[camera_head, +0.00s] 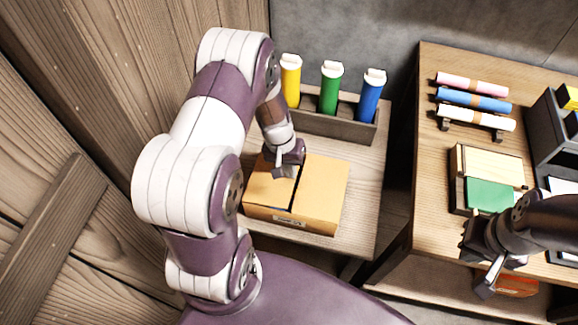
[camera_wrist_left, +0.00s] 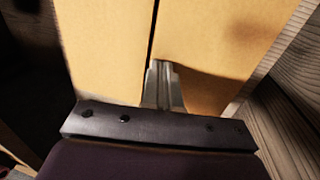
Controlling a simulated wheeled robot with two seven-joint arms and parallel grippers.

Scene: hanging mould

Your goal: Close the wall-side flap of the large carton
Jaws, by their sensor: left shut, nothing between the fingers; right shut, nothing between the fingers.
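The large carton (camera_head: 318,205) stands on a small wooden table beside the plank wall. Its wall-side flap (camera_head: 268,194) lies about flat over the top, with a narrow dark gap between it and the other flap (camera_head: 325,184). My left gripper (camera_head: 285,173) is shut and empty, low over the wall-side flap close to the gap; I cannot tell whether it touches. In the left wrist view the shut fingers (camera_wrist_left: 163,88) point at the wall-side flap (camera_wrist_left: 220,50) beside the gap. My arm hides the carton's back left part. My right gripper (camera_head: 478,272) is shut and empty near the workbench's front edge.
A wooden holder (camera_head: 345,124) with yellow, green and blue bottles stands behind the carton. The plank wall (camera_head: 95,100) is close on the left. The workbench (camera_head: 430,140) at right bears rolls, a box and a green block.

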